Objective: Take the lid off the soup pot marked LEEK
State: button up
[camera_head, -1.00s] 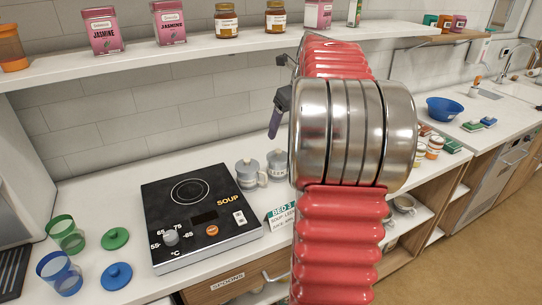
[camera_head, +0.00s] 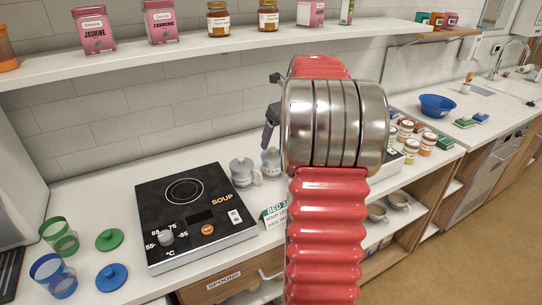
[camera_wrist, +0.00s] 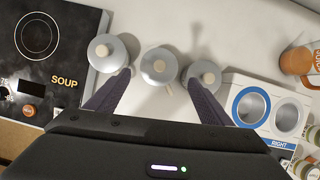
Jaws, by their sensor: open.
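Three grey pots with round lids and pale knobs stand in a row in the wrist view: a left pot (camera_wrist: 107,53), a middle pot (camera_wrist: 160,66) and a right pot (camera_wrist: 203,74). No marking on them is readable, so I cannot tell which is LEEK. The head view shows two of them, a left one (camera_head: 243,173) and a right one (camera_head: 271,161); my arm hides the third. My gripper (camera_wrist: 158,78) is open and empty, its dark fingers spread on either side of the middle pot in the picture. One finger shows in the head view (camera_head: 270,126).
A black SOUP hot plate (camera_head: 192,220) lies left of the pots, with a BED 3 card (camera_head: 274,216) in front. A white holder (camera_wrist: 235,82) with round openings is close on the right. Green (camera_head: 110,239) and blue lids (camera_head: 111,276) lie at left. A shelf (camera_head: 130,60) runs above.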

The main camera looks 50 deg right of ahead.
aim_at(274, 149)
jog(key=shift+x, duration=0.95)
jog(key=shift+x, duration=2.6)
jog(key=shift+a, duration=0.1)
jog(key=c, duration=0.8)
